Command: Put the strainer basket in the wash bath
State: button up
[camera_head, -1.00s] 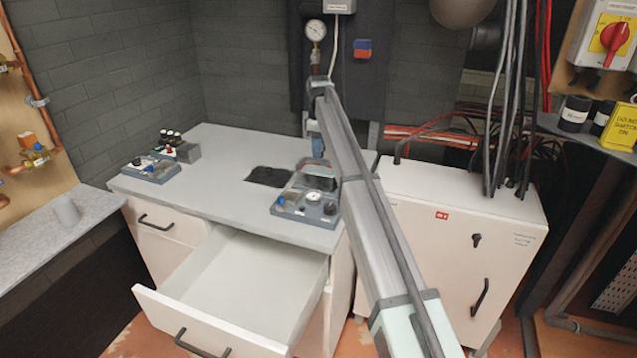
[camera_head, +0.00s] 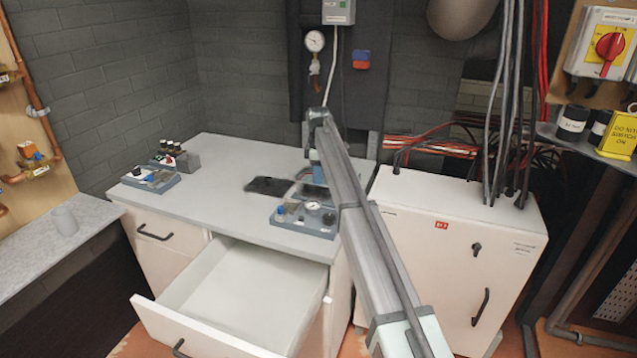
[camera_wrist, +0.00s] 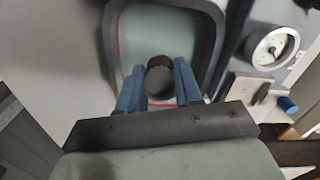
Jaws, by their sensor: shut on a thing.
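My gripper (camera_wrist: 159,88) has blue fingers shut on a dark round piece, which I take to be the strainer basket (camera_wrist: 160,86). Under and beyond it in the wrist view is a grey-green basin with a dark rounded rim, apparently the wash bath (camera_wrist: 110,45). The basket shows against the basin's inside; I cannot tell its height above the floor or whether it touches. In the head view my gripper (camera_head: 316,168) is over the back right of the worktop. The basket is not distinguishable there, and the basin is unclear behind my arm.
A gauge block (camera_head: 305,217) stands just in front of my gripper; its dial shows close by in the wrist view (camera_wrist: 272,47). A dark flat patch (camera_head: 268,187) lies left of my gripper. An open empty drawer (camera_head: 240,290) juts out in front. Another fittings block (camera_head: 152,179) stands left.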

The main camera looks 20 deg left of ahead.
jog(key=shift+f, duration=1.65)
jog(key=shift+f, duration=0.15)
jog(key=o, duration=1)
notch_tip(320, 180, up, 12)
jog(key=shift+r, duration=0.2)
